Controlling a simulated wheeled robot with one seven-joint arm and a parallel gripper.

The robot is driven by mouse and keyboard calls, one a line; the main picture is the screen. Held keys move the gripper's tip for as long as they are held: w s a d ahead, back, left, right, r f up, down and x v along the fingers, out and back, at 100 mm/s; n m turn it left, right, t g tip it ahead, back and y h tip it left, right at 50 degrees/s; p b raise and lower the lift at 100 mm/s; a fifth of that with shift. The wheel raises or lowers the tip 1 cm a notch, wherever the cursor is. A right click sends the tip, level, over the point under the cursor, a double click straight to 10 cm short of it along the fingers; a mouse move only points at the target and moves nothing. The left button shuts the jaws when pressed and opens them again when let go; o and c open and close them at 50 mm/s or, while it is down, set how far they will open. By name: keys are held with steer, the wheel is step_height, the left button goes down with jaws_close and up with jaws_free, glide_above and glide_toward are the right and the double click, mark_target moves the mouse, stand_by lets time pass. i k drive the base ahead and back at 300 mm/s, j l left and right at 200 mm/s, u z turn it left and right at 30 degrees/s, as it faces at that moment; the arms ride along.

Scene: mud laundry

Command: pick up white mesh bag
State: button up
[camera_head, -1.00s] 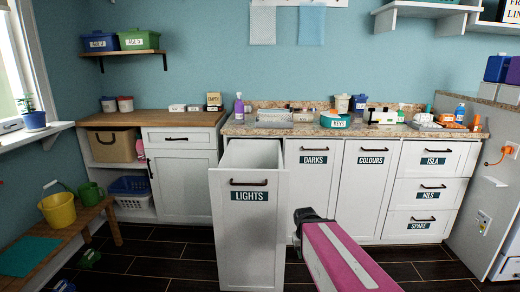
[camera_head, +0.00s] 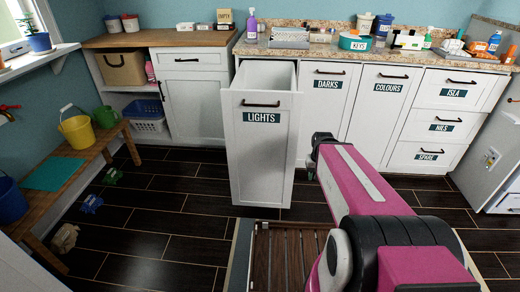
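I cannot make out a white mesh bag in this view. The white LIGHTS pull-out bin (camera_head: 262,150) stands open in front of the cabinets. Its upper inside shows bare, and its bottom is hidden by the front panel. My pink arm reaches in from the lower right, and its far end stands just right of the bin front. No gripper fingers show; they are out of sight beyond or behind the arm.
A wooden bench (camera_head: 75,180) at left holds a yellow bucket (camera_head: 77,132) and a green one (camera_head: 106,116). Small green, blue and beige items lie on the floor beside it. A slatted wooden mat (camera_head: 282,255) lies in front of the bin. The speckled counter (camera_head: 290,48) is crowded.

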mark_target(280, 34)
steer(key=i+l+z, duration=0.2)
steer(key=z, duration=0.2)
steer(key=i+l+z, duration=0.1)
steer(key=i+z, duration=0.4)
steer(key=z, duration=0.25)
steer(key=i+l, duration=0.35)
steer(key=l, duration=0.15)
